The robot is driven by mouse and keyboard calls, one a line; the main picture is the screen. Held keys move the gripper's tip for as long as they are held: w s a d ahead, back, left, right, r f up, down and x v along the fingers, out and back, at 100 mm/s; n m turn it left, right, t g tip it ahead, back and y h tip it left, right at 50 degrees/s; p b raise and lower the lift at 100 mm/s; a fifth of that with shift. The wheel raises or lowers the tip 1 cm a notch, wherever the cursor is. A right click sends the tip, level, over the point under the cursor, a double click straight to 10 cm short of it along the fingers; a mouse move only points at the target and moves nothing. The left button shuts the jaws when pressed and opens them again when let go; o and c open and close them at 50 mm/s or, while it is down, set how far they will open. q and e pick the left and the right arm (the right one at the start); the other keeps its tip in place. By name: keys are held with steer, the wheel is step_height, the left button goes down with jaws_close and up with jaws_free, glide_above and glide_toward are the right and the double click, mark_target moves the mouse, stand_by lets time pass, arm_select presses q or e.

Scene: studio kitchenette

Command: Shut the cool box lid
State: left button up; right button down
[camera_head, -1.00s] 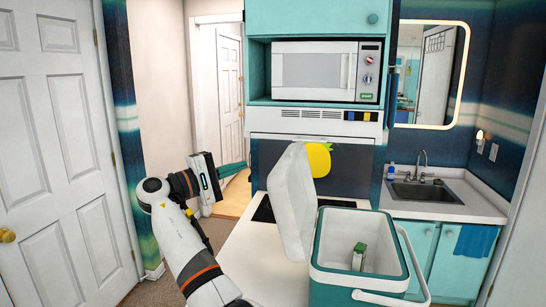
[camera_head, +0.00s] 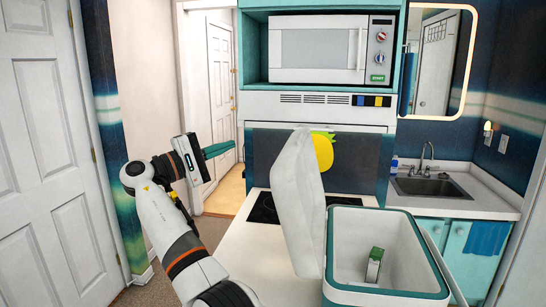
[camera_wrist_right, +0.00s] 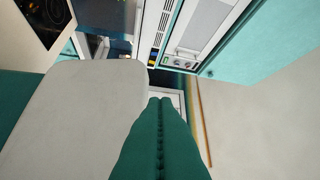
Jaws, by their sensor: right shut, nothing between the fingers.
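The cool box (camera_head: 345,285) is teal and white and stands open on the white counter, its near side cut off by the frame. Its white lid (camera_head: 297,195) stands up steeply along the left side of the box, leaning slightly left at the top. A small green and white carton (camera_head: 374,266) is inside. In the wrist view, the fingers (camera_wrist_right: 160,100) are shut beside a pale panel that looks like the lid (camera_wrist_right: 85,120).
A dark cooktop (camera_head: 262,208) lies behind the lid on the counter (camera_head: 240,255). A microwave (camera_head: 318,50) sits above, behind the box. A sink (camera_head: 430,190) is at the right.

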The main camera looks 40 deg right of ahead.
arm_select(q)
step_height(320, 180, up, 2)
steer(key=p, duration=0.3)
steer(key=shift+w+r, duration=0.15)
arm_select(e)
steer(key=s+d+f, duration=0.1)
steer(key=s+d, duration=0.3)
steer(key=d, duration=0.8)
steer(key=shift+d, duration=0.2)
